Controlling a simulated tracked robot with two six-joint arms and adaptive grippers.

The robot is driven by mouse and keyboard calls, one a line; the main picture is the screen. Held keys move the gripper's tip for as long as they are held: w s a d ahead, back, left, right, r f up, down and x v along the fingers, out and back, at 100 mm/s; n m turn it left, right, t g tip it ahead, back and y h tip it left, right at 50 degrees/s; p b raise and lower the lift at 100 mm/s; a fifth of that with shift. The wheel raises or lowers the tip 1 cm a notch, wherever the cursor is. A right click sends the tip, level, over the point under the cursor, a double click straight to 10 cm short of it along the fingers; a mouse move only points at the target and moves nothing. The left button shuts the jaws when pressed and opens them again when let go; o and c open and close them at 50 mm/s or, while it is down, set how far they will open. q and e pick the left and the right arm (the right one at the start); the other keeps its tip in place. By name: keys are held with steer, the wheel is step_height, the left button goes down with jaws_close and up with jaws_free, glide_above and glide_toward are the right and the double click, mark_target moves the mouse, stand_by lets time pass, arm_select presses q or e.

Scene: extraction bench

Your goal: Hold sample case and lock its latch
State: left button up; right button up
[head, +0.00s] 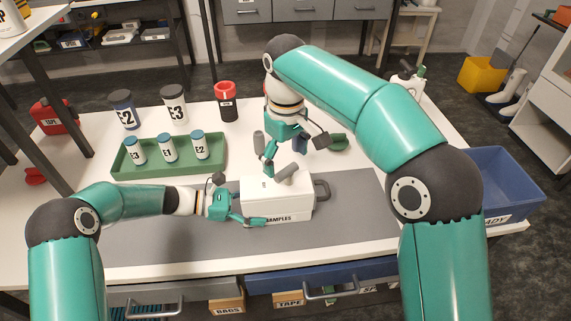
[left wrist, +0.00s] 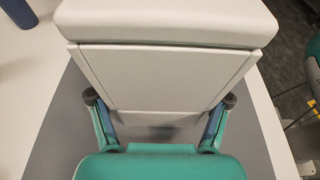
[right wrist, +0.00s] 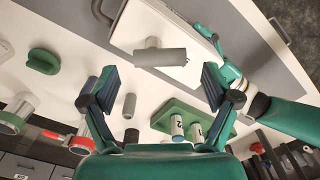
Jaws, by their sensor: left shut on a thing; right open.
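The white sample case (head: 278,211), labelled SAMPLES, sits on the grey mat with its lid down. A grey bar-shaped latch (head: 287,173) stands on its lid; in the right wrist view the latch (right wrist: 160,57) lies ahead of the fingers. My left gripper (head: 240,204) is shut on the left end of the case, one finger along each side. The left wrist view shows that end of the case (left wrist: 160,80) between the fingers. My right gripper (head: 284,158) is open above and behind the lid, apart from the latch, with nothing between its fingers in the right wrist view.
A green rack (head: 170,168) with several blue-capped vials stands to the left. A blue bin (head: 505,190) is at the right. The mat's right part is clear.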

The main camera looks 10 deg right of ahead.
mark_target(286, 177)
steer(key=shift+f, duration=1.25)
steer(key=c, duration=1.2)
